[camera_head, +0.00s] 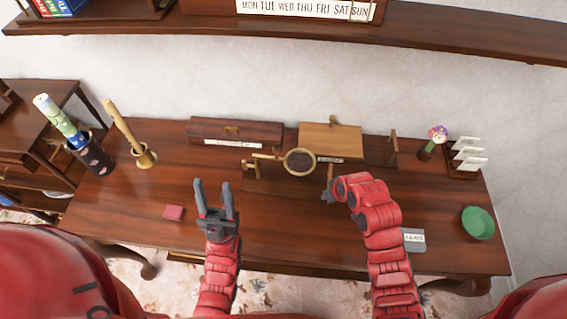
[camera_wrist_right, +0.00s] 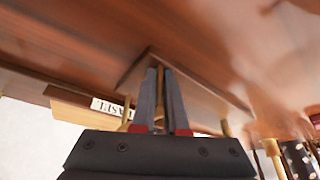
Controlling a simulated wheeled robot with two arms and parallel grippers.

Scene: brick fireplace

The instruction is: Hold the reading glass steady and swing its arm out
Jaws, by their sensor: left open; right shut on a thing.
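The reading glass (camera_head: 299,161) is a round lens in a brass ring near the middle of the desk, with a brass arm (camera_head: 264,156) running left from it. In the right wrist view, a dark wooden slab (camera_wrist_right: 205,88) with brass posts (camera_wrist_right: 126,106) looks like its stand. My right gripper (camera_head: 328,191) is at the right of the lens. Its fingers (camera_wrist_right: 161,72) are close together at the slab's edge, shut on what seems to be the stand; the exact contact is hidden. My left gripper (camera_head: 213,187) is open and empty, left of and nearer than the glass.
Behind stand a long dark box (camera_head: 235,129) and a lighter wooden box (camera_head: 330,138). A wooden mortar with a pestle (camera_head: 144,156) is at left. The front-middle desk is clear.

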